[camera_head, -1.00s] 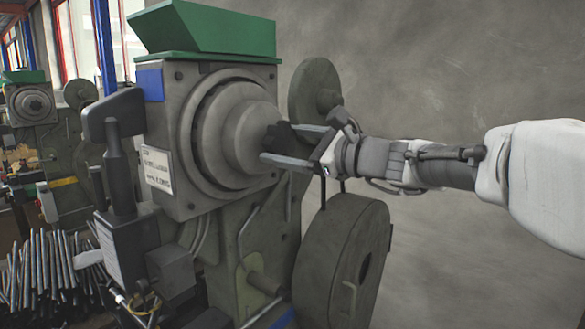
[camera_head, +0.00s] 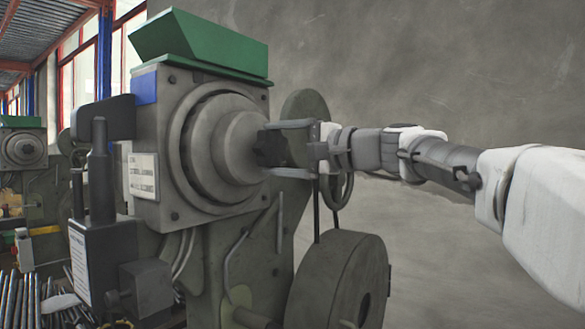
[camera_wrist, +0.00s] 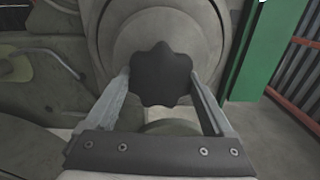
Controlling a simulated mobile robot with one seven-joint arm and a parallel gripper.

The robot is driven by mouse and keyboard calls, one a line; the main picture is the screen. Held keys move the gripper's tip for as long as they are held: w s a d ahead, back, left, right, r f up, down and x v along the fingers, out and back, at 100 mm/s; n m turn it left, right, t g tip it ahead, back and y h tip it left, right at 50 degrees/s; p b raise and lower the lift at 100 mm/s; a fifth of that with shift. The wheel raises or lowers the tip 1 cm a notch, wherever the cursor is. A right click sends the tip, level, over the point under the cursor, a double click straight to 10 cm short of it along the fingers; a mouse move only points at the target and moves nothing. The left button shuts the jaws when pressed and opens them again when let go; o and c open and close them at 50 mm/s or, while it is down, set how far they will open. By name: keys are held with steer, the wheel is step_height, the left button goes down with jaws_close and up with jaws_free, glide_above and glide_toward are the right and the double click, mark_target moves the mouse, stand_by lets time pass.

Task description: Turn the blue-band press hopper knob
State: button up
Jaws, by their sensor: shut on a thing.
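The blue-band press (camera_head: 155,200) fills the left half of the head view, with a green hopper (camera_head: 200,40) on top and a blue band (camera_head: 145,88) at its upper corner. Its round stepped hub (camera_head: 232,145) faces right and carries a dark lobed knob (camera_head: 268,148). In the wrist view the knob (camera_wrist: 160,75) is near the middle, its lobes visible between my fingers. My gripper (camera_head: 290,147) is shut on the knob, one finger on each side. In the wrist view my gripper (camera_wrist: 160,92) shows its fingertips against the knob's two sides.
A large dark wheel (camera_head: 340,285) stands low beside the press. A second press with a green top (camera_head: 22,150) is at the far left, and metal rods (camera_head: 20,298) lie at lower left. A plain grey wall (camera_head: 450,70) is behind my arm.

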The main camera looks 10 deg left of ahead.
steer(key=n+b, duration=0.3)
steer(key=n, duration=0.1)
steer(key=shift+n, duration=0.4)
stand_by(0.4)
steer(key=o, duration=1.1)
steer(key=shift+b, duration=0.3)
steer(key=v, duration=1.7)
steer(key=shift+d, duration=0.2)
